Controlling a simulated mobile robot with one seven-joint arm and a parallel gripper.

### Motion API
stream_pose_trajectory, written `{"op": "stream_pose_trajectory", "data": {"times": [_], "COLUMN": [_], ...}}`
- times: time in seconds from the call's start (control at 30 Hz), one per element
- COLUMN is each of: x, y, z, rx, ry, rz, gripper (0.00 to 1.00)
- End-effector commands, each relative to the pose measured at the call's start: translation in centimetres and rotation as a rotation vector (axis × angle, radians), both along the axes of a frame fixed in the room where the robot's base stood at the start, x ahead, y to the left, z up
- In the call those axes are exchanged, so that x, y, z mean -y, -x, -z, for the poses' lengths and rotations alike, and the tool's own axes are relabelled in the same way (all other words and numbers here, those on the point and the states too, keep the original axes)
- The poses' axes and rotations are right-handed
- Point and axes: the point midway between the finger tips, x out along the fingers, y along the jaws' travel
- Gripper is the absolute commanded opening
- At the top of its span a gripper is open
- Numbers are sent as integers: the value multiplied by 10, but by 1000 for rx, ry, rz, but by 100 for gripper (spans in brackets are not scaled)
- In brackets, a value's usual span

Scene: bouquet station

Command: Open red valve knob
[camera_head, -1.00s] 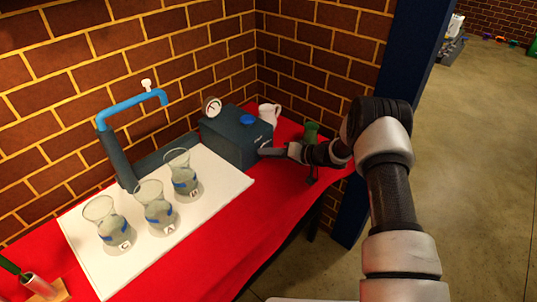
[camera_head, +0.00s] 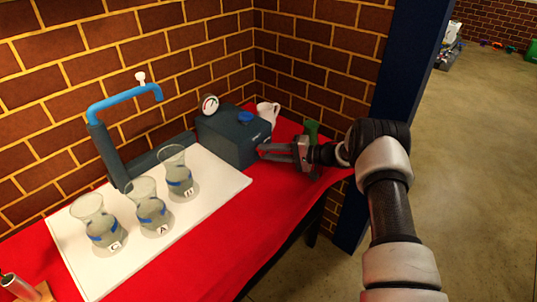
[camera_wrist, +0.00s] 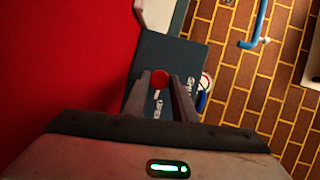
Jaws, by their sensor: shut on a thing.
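The red valve knob (camera_wrist: 160,78) shows in the wrist view as a small red disc on the dark box (camera_wrist: 165,58), between my fingertips. My gripper (camera_wrist: 161,82) is shut on it, one finger on each side. In the head view my gripper (camera_head: 261,150) reaches from the right to the right-hand face of the dark box (camera_head: 228,146). White lettering shows on the box near the knob, partly covered by the fingers.
A blue knob (camera_head: 245,118) and a gauge (camera_head: 210,104) top the box. A white jug (camera_head: 268,112) and green object (camera_head: 311,130) stand behind my gripper. Glass flasks (camera_head: 148,210) stand on a white board (camera_head: 215,200). A blue pipe (camera_head: 125,102) rises left. Brick walls close the back.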

Motion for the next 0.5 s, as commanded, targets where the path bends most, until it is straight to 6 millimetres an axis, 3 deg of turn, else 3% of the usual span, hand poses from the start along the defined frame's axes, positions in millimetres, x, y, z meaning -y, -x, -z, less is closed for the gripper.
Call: {"op": "stream_pose_trajectory", "data": {"times": [0.4, 0.43, 0.5], "x": [1, 1, 1], "y": [2, 2, 1], "z": [3, 3, 3], "rx": [-10, -10, -9], "ry": [1, 1, 0], "rz": [-1, -1, -1], "gripper": [2, 29, 41]}}
